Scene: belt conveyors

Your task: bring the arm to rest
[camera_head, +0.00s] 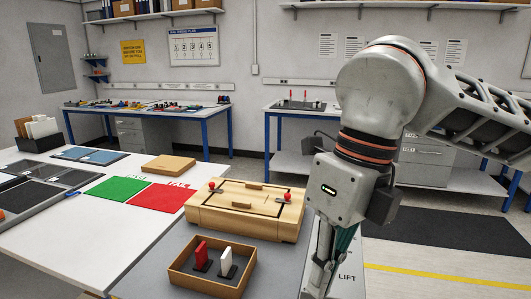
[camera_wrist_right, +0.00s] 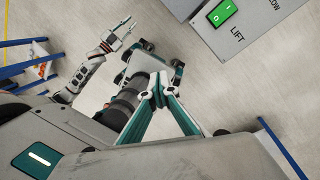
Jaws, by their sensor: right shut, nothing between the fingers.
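My right arm comes in from the right in the head view, with its gripper (camera_head: 325,272) pointing down. The gripper hangs at the grey panel marked LIFT (camera_head: 347,280) and covers part of it. In the right wrist view the teal fingers of my right gripper (camera_wrist_right: 160,88) meet at their tips, shut with nothing between them. A lit green switch (camera_wrist_right: 222,13) on the LIFT panel shows at the top right, apart from the fingers. My left gripper (camera_wrist_right: 124,30) shows small in the right wrist view, away from the panel; its fingers are too small to judge.
A wooden box with red knobs (camera_head: 245,211) and an open wooden tray (camera_head: 205,284) holding a red and a white piece stand left of my right gripper. Green (camera_head: 118,189) and red (camera_head: 163,197) mats lie further left. Floor is open behind the arm.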

